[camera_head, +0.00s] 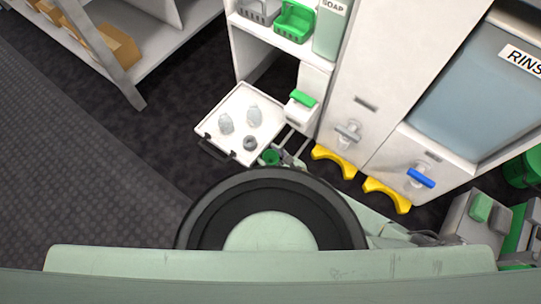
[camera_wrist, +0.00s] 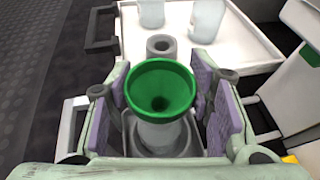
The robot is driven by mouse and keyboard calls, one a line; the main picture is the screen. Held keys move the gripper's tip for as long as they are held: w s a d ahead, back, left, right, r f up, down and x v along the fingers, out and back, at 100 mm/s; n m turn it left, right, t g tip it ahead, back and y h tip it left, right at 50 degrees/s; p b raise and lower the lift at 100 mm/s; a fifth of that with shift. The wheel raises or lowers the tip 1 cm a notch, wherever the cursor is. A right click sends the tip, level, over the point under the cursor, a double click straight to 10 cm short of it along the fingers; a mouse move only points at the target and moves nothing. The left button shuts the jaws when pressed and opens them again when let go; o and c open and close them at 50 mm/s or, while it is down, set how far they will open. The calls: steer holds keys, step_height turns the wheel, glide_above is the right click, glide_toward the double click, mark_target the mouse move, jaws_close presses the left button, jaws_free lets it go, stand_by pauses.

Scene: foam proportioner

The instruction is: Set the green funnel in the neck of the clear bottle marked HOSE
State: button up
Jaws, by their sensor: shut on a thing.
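My gripper (camera_wrist: 164,100) has its purple-padded fingers on either side of the green funnel (camera_wrist: 161,90) and is shut on it. The funnel is upright, wide mouth up. A whitish cylinder shows just below its cone; I cannot tell what it is. The funnel also shows in the head view (camera_head: 270,157), by the near right edge of the white tray. Two pale clear bottles (camera_head: 226,123) (camera_head: 254,115) stand on the tray, apart from the funnel. They show at the top of the wrist view (camera_wrist: 207,20) (camera_wrist: 151,12). No HOSE mark can be read.
The white tray (camera_head: 224,116) also bears a grey ring-shaped piece (camera_head: 250,142) near the funnel. A white dispenser with a green top (camera_head: 302,99) stands right of the tray. Yellow brackets (camera_head: 334,160) and a cabinet with taps lie further right. Dark floor is left.

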mark_target(270, 157)
steer(key=shift+r, duration=0.1)
steer(key=shift+r+p, duration=0.7)
steer(key=shift+p, duration=0.15)
steer(key=shift+r+p, duration=0.25)
steer(key=shift+p, duration=0.1)
stand_by(0.8)
steer(key=shift+r+p, duration=0.5)
stand_by(0.6)
steer(key=shift+f+b, duration=0.85)
steer(key=shift+f, duration=0.35)
stand_by(0.4)
steer(key=o, duration=0.7)
steer(key=shift+c, duration=0.2)
